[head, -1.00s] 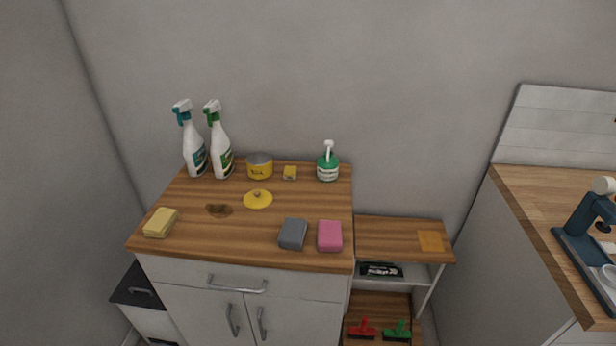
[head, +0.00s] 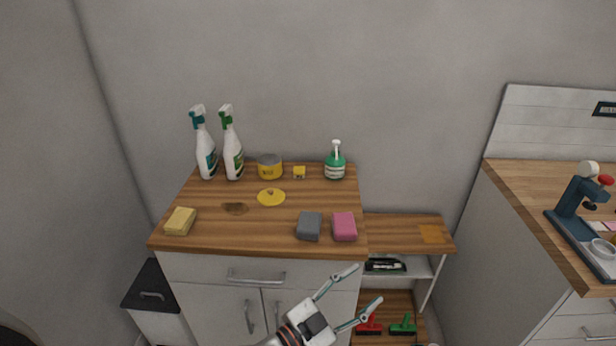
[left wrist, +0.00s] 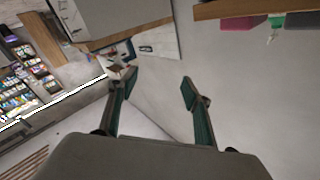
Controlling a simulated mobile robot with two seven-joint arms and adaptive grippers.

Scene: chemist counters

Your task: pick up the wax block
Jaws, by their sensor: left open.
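A small yellow block (head: 299,172), which looks like the wax block, lies at the back of the wooden counter top (head: 270,222). It is just right of a yellow and grey tin (head: 269,167). My left gripper (head: 365,285) is open and empty in front of the counter, low and to the right, well apart from the block. Its two spread fingers also show in the left wrist view (left wrist: 158,84) with nothing between them. The wax block cannot be made out in the left wrist view. My right gripper is not in view.
Two spray bottles (head: 232,155) stand at the back left, and a green pump bottle (head: 335,165) right of the small block. A yellow lid (head: 271,197) lies mid-counter. A yellow sponge (head: 180,221), a grey block (head: 309,226) and a pink block (head: 344,226) lie along the front.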

